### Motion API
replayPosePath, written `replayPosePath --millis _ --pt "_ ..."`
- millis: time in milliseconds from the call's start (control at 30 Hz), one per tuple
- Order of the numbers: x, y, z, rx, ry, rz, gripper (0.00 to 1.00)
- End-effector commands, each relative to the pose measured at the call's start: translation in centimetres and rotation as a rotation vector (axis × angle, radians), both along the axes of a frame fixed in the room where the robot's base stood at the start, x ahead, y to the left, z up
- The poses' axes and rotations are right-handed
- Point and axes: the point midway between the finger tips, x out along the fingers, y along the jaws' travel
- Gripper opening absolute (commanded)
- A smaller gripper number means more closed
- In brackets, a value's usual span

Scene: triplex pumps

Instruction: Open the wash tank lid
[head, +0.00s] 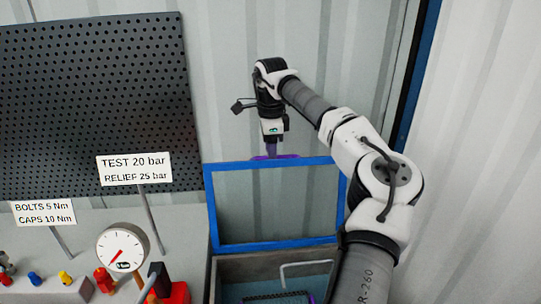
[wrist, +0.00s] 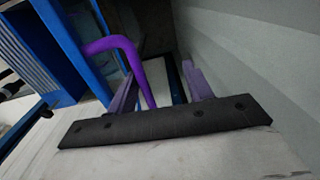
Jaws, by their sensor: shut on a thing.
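The wash tank lid (head: 212,205) is a blue frame with a grey see-through or plain middle; it stands raised, about upright, at the back of the tank (head: 232,268) in the head view. Its purple handle (head: 286,157) is at the top edge and bends through the wrist view (wrist: 122,44). My gripper (head: 271,153) comes down from above onto this handle. In the wrist view its fingers (wrist: 160,82) stand on either side of the handle bar, shut on it. The exact finger contact is partly hidden in the head view.
The tank is open, with a dark basket (head: 278,299) and a pale bent bar (head: 305,264) inside. A pressure gauge (head: 122,250) and sign (head: 134,168) stand to the left. A perforated board (head: 95,95) and corrugated wall (head: 225,60) are close behind.

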Motion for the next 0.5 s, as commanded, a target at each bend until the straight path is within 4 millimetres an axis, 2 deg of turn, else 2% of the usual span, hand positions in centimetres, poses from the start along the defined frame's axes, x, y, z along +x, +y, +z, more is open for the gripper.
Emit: replayPosePath --millis 33,200,500 --pt "0.3 0.1 1.8 0.002 -0.031 -0.003 0.33" --pt "0.0 0.2 6.0 0.003 -0.028 -0.002 0.32" --pt "-0.6 0.1 11.4 0.001 -0.017 0.000 0.32"
